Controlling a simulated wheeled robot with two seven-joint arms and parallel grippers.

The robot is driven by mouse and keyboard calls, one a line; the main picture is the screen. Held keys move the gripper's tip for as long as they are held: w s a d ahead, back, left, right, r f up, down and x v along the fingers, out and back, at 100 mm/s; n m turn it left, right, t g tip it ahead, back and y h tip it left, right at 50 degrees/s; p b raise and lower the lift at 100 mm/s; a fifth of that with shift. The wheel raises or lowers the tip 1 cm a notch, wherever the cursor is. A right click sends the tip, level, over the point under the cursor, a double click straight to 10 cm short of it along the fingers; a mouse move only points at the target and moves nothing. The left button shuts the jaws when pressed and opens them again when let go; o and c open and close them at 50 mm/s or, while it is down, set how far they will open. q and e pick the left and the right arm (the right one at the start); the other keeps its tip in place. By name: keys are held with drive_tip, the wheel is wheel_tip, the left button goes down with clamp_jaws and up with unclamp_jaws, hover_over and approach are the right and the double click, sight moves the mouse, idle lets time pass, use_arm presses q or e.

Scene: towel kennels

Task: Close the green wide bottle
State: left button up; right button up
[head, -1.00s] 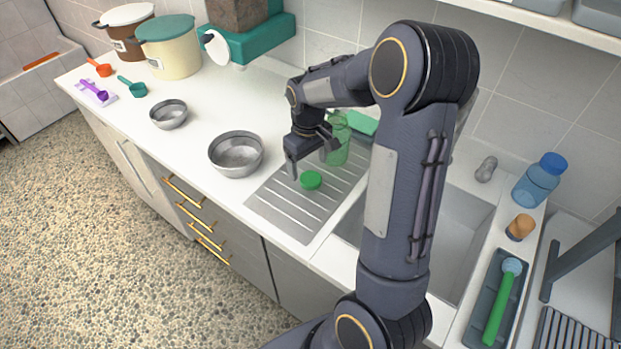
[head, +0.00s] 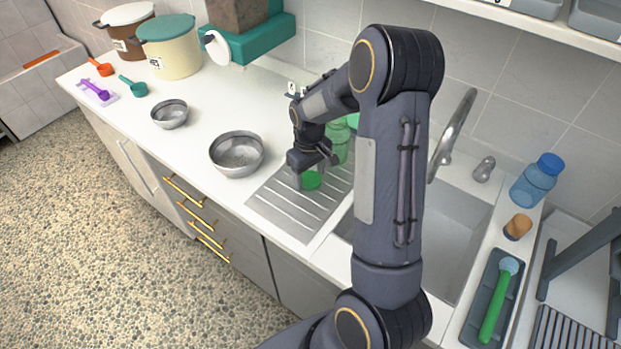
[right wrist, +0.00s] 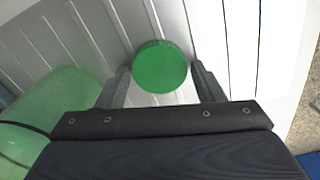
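A green round lid (head: 311,180) lies on the ribbed metal drainboard (head: 285,208). In the right wrist view the lid (right wrist: 160,66) sits between the two spread fingers, with a gap on each side. My right gripper (head: 309,181) is open, pointing down around the lid. The green wide bottle (head: 338,142) stands on the drainboard just behind the gripper, partly hidden by my arm. In the right wrist view the bottle (right wrist: 50,110) is at the left, close beside the gripper. My left gripper is not in view.
Two metal bowls (head: 237,152) (head: 170,113) stand on the counter left of the drainboard. The sink (head: 455,232) is to the right, with a faucet (head: 455,130) behind it. A blue bottle (head: 537,181) and a brush in a tray (head: 491,300) are farther right.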

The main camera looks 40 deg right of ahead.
sight(309, 177)
drive_tip(key=c, duration=0.6)
drive_tip(key=shift+c, duration=0.2)
drive_tip(key=shift+r, duration=0.15)
drive_tip(key=shift+r, duration=0.25)
wheel_tip(309, 177, up, 2)
drive_tip(key=shift+r, duration=0.2)
drive_tip(key=a+r+b, duration=0.3)
drive_tip(key=a+r, duration=0.6)
drive_tip(key=a, duration=0.5)
drive_tip(key=shift+s+r, duration=0.35)
drive_tip(key=shift+r, duration=0.05)
